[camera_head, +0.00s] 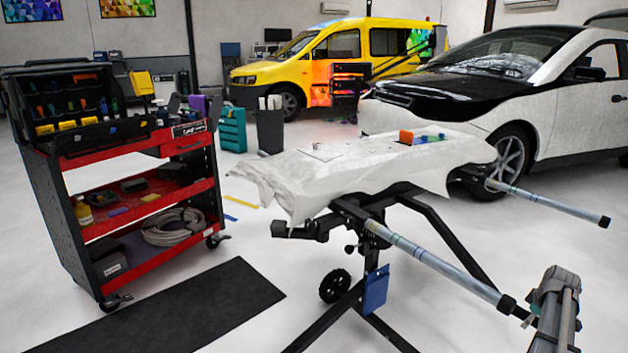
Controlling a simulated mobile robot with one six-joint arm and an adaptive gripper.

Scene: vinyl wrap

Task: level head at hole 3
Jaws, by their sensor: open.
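No head and no numbered hole can be made out in this view. A white-covered panel (340,178) lies on a black folding work stand (405,195) in the middle. Small orange, blue and green blocks (424,137) sit on the panel's far right part. Small dark marks or items lie on its top, too small to tell. Two grey padded bars (425,258) stick out from the stand to the right. My gripper cannot be made out here.
A red and black tool cart (150,206) with bottles, a hose coil and small tools stands at left. A black mat (190,308) lies before it. A white and black car (560,95) stands behind right, a yellow van (340,48) at the back. A blue pouch (376,290) hangs from the stand.

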